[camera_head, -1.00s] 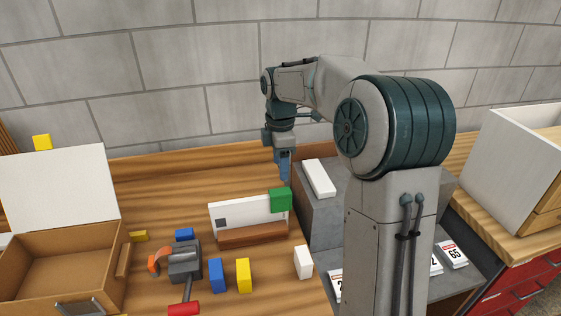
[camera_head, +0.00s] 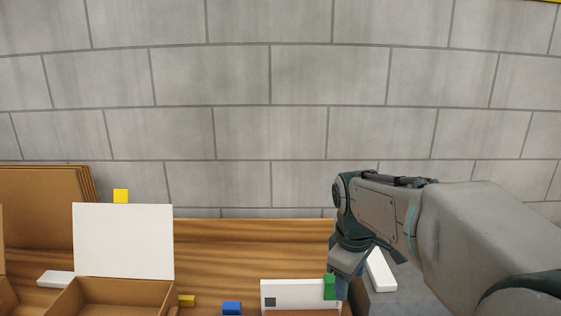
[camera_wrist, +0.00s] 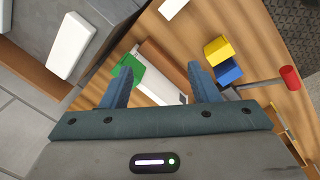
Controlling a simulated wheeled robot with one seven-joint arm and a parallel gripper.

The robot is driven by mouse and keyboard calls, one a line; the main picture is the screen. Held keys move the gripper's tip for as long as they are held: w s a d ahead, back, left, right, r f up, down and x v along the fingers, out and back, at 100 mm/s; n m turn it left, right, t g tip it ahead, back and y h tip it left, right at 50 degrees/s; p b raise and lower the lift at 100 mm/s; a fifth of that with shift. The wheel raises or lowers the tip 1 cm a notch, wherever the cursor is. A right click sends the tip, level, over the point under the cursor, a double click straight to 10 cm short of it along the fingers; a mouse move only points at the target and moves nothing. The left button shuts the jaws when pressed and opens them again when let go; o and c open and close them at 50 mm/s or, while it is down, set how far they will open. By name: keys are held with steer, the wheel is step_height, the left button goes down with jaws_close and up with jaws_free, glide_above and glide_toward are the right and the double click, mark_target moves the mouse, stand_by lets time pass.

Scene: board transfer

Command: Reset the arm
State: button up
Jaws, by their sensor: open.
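My gripper (camera_wrist: 160,80) is open, and nothing shows held between its fingers. In the head view my arm enters from the right and its wrist hangs down at the lower middle right, with the fingers (camera_head: 343,284) partly hidden. The wrist view looks down past the fingers at a white board (camera_wrist: 160,88) in a brown holder (camera_wrist: 165,62), with a green block (camera_wrist: 130,66) at one end. In the head view, the white board (camera_head: 292,290) and green block (camera_head: 330,287) stand just by the gripper. I cannot tell the exact gap.
A white block (camera_head: 380,270) lies on a grey stand (camera_head: 400,288) beside my gripper. An open brown box (camera_head: 120,292) with a white panel (camera_head: 124,241) stands at left. Blue (camera_wrist: 228,71) and yellow (camera_wrist: 218,48) blocks and a red-handled hammer (camera_wrist: 289,78) lie nearby.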

steer(key=s+f+m+t, duration=0.2)
steer(key=s+f+m, duration=0.2)
steer(key=s+m, duration=0.5)
steer(key=s, duration=0.5)
steer(key=shift+s+d+m+y, duration=0.25)
steer(key=shift+d+m+y, duration=0.05)
steer(key=shift+m+y, duration=0.1)
